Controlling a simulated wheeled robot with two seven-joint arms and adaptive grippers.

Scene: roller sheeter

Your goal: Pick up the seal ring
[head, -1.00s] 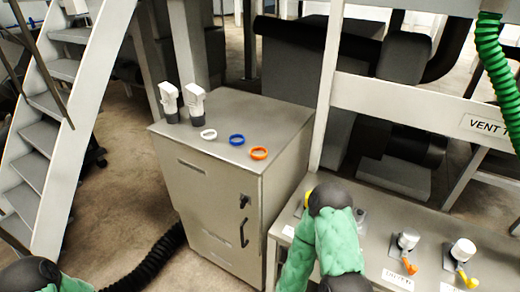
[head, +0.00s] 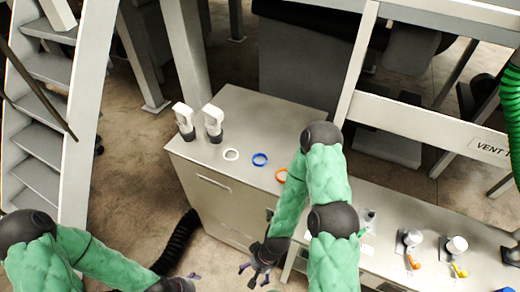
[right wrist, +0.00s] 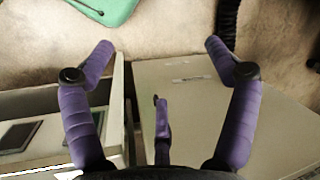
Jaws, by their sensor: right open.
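Three seal rings lie flat in a row on the grey cabinet (head: 250,112): a white ring (head: 231,154), a blue ring (head: 260,159) and an orange ring (head: 281,175). My right forearm partly covers the orange ring in the head view. My right gripper (head: 257,278) hangs low in front of the cabinet, below its top and apart from the rings. In the right wrist view its purple fingers (right wrist: 159,46) are spread with nothing between them, and no ring shows there. My left gripper (head: 190,280) is at the bottom edge, partly cut off; its opening is unclear.
Two white-and-grey fittings (head: 214,122) stand at the cabinet's back left. A black hose (head: 178,240) runs beside the cabinet. Stairs (head: 45,130) are at far left.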

